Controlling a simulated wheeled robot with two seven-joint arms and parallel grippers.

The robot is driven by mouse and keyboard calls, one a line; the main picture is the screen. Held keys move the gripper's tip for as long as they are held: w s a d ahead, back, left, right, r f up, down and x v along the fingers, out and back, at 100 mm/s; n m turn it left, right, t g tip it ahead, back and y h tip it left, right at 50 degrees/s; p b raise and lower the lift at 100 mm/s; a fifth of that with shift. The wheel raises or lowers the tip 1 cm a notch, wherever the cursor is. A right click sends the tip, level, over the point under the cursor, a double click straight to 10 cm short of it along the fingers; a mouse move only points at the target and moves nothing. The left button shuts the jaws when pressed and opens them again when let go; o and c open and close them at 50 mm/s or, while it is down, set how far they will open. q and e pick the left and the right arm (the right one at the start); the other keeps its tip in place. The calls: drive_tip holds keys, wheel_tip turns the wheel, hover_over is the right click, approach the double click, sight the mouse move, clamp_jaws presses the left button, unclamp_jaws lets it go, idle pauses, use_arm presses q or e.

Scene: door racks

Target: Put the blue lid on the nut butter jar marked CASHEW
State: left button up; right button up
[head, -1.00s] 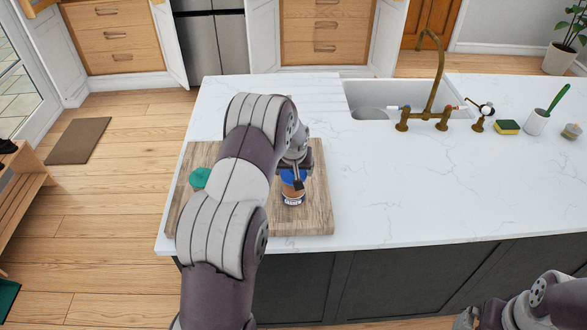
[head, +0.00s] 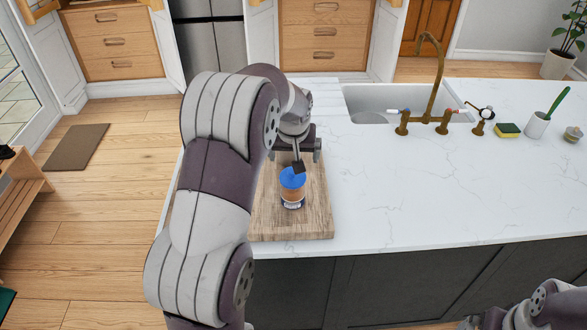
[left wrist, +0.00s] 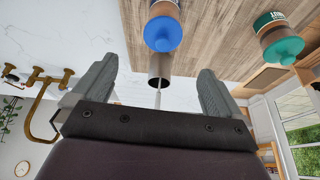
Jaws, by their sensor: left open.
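The blue lid (head: 292,178) sits on top of a jar (head: 292,196) with brown contents, upright on the wooden board. The jar's label is too small to read in the head view. The blue lid also shows in the left wrist view (left wrist: 163,34), in front of my open fingers and apart from them. My left gripper (head: 306,157) is open and empty, just behind and above the lid. Its two fingers also show in the left wrist view (left wrist: 155,88). My right gripper is out of view; only part of that arm shows at the lower right.
The board (head: 312,220) lies on the white counter (head: 420,190). A green-lidded jar (left wrist: 278,42) stands on it, hidden by my left arm in the head view. A brown cylinder (left wrist: 160,68) shows between my fingers. The sink (head: 375,105) is behind; the counter's middle is clear.

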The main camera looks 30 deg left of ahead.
use_arm(q)
drive_tip(key=s+d+f+m+g+h, duration=0.1)
drive_tip(key=s+d+m, duration=0.1)
drive_tip(key=s+d, duration=0.45)
drive_tip(key=s+d+f+m+g, duration=0.1)
drive_tip(key=s+d+m, duration=0.15)
drive_tip(key=s, duration=0.65)
drive_tip(key=s+d+f+m+g+h, duration=0.1)
drive_tip(key=s+d+f, duration=0.1)
drive_tip(key=s+d, duration=0.45)
drive_tip(key=f+b, duration=0.1)
drive_tip(key=b, duration=0.1)
drive_tip(key=a+f+b, duration=0.1)
drive_tip(key=f, duration=0.1)
drive_tip(key=f+b, duration=0.2)
drive_tip(key=shift+s+a+f+b, duration=0.2)
drive_tip(key=shift+s+a+b, duration=0.1)
drive_tip(key=shift+s+a, duration=0.1)
drive_tip(key=shift+w, duration=0.1)
